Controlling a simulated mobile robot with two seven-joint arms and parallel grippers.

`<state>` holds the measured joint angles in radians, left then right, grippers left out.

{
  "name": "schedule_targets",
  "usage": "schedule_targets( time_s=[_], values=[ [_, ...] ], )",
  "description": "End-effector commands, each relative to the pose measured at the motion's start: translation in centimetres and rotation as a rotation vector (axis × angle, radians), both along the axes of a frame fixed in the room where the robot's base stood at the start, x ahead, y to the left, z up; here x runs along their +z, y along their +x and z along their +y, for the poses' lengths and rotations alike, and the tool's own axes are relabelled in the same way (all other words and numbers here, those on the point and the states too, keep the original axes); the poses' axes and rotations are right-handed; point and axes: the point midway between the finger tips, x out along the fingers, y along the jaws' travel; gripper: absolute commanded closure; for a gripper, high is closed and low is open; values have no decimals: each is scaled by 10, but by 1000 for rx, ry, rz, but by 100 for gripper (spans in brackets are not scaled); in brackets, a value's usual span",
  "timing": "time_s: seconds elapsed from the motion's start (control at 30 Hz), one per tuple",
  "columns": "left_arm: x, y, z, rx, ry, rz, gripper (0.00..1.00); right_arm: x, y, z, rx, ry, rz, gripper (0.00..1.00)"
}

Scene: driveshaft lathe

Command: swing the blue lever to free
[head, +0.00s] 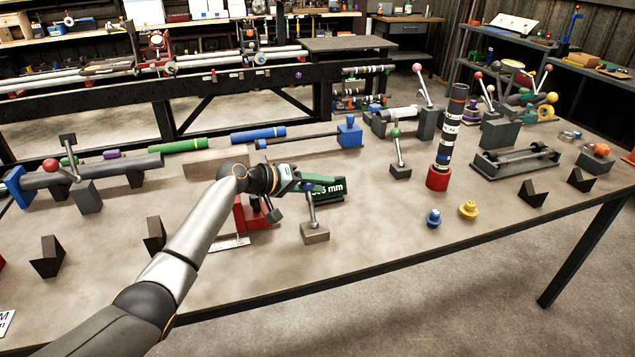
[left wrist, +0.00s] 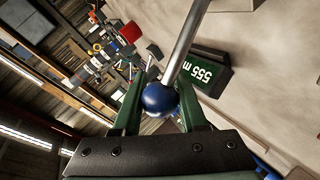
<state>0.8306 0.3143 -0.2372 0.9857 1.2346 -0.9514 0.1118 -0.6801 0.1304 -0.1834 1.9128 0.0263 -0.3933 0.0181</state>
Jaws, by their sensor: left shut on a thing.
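The blue lever has a blue ball knob (left wrist: 160,99) on a grey metal rod (left wrist: 187,45). In the head view its rod (head: 311,211) rises nearly upright from a light block base (head: 315,232) near the middle of the table. My left gripper (left wrist: 160,108) is shut on the blue knob, with a green finger on each side of it. In the head view my left gripper (head: 300,184) is at the top of the rod, and the knob is mostly hidden there. My right gripper is in neither view.
A dark green box reading 555 mm (left wrist: 207,73) stands close behind the lever. A red stand (head: 254,213) is just left of it. A green-knobbed lever (head: 397,150) and a striped column in a red base (head: 438,178) stand to the right.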

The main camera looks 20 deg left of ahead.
Motion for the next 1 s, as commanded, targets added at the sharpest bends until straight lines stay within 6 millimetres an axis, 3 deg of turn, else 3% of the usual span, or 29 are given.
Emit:
schedule_targets(
  time_s=[0.57,0.6,0.83,1.0],
  values=[
    [-9,-1,2,4,10,6,100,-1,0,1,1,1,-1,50],
    [-9,-1,2,5,10,6,57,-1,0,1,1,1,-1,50],
    [-7,-1,2,4,7,4,31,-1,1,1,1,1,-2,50],
    [-6,0,1,3,6,1,29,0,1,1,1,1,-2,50]
  ],
)
